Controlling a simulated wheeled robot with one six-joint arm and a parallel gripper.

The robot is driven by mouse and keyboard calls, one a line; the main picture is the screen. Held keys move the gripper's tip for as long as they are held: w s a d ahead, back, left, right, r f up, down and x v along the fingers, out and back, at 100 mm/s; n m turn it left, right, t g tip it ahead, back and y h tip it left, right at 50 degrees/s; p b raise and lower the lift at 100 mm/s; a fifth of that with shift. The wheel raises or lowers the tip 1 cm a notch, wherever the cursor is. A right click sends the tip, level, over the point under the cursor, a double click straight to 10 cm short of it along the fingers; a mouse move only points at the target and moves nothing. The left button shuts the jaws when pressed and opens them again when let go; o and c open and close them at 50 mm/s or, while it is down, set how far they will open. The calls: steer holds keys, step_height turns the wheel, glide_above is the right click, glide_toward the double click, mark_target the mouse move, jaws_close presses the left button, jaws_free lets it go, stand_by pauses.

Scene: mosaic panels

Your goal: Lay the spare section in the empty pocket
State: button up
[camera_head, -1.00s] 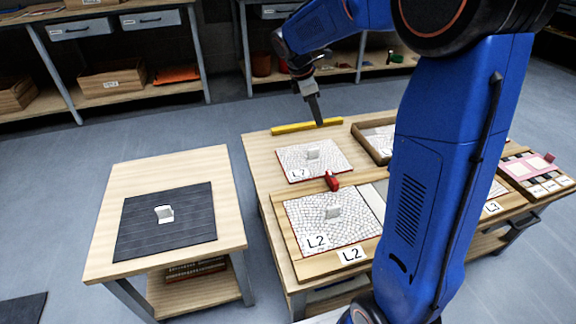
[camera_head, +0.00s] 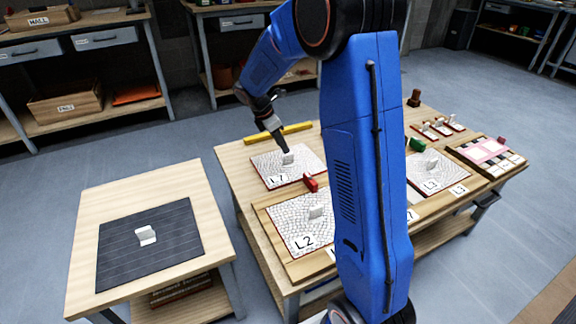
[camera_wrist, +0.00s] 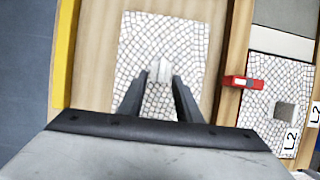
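The spare section (camera_head: 265,168), a white mosaic panel marked L7 with a pale knob (camera_head: 288,160), lies flat on the bench at the left of the wooden tray. It also shows in the wrist view (camera_wrist: 140,45). My gripper (camera_wrist: 163,80) points down over this panel, with its fingers apart on either side of the knob (camera_wrist: 160,68); I see no clear contact. In the head view, my gripper (camera_head: 285,149) is right at the knob. A bare grey pocket (camera_wrist: 288,12) shows beside the L2 panel (camera_wrist: 262,75); my arm hides it in the head view.
A red clip (camera_head: 311,183) sits on the tray edge between the L7 and L2 panels. The L3 panel (camera_head: 425,180) fills the tray's right part. A yellow bar (camera_head: 295,129) lies along the bench's back edge. A dark mat (camera_head: 120,255) with a white block covers the side table.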

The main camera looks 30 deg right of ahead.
mark_target(288, 155)
steer(key=shift+s+x, duration=0.2)
steer(key=shift+x, duration=3.25)
jaws_close()
steer(key=shift+r, duration=0.1)
